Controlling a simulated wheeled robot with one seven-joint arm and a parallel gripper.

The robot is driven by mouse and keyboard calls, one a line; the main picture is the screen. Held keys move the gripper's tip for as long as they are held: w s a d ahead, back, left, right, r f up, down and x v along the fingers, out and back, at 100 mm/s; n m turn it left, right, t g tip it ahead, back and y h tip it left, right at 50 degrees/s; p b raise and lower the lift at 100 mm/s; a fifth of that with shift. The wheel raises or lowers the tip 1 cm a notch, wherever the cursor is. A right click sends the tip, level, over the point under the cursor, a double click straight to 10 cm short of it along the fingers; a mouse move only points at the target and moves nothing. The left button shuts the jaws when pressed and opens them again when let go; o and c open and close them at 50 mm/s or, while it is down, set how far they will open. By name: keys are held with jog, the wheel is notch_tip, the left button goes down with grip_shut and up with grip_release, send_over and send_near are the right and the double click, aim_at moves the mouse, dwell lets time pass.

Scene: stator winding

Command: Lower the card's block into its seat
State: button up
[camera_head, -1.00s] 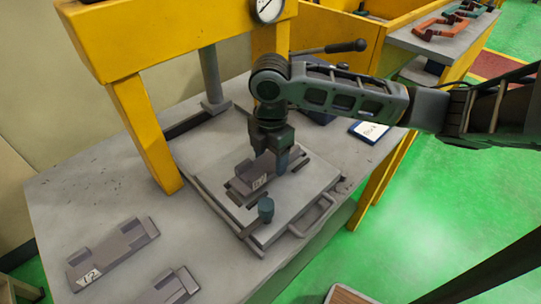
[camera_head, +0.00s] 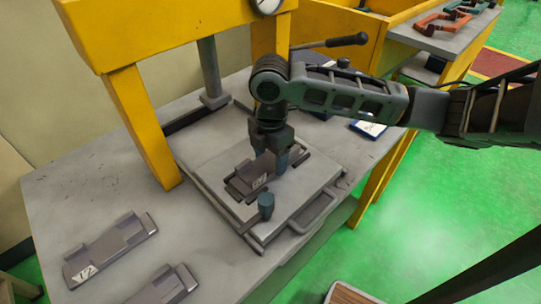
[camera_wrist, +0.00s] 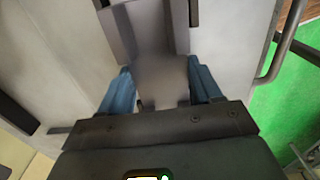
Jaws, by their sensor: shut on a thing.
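The block is at the seat on the pale square plate (camera_head: 206,176) under the press. I cannot tell whether the block rests fully in the seat; the fingers and the block hide most of it. In the wrist view the block (camera_wrist: 160,82) lies between the two blue fingers, its near part blurred. The card (camera_head: 368,129), blue and white, lies on the table behind my arm; its writing is too small to read.
Two similar blocks lie at the table's front left, one labelled (camera_head: 112,247) and one nearer the edge (camera_head: 166,286). The yellow press frame (camera_head: 142,125) rises at left. A handle (camera_head: 314,211) sticks out at right.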

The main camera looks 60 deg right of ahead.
aim_at(271, 161)
dwell(0.3)
jog(key=o, duration=1.7)
notch_tip(271, 161, up, 9)
jog(key=p, duration=0.6)
jog(key=shift+p, duration=0.35)
jog(key=shift+s, duration=0.1)
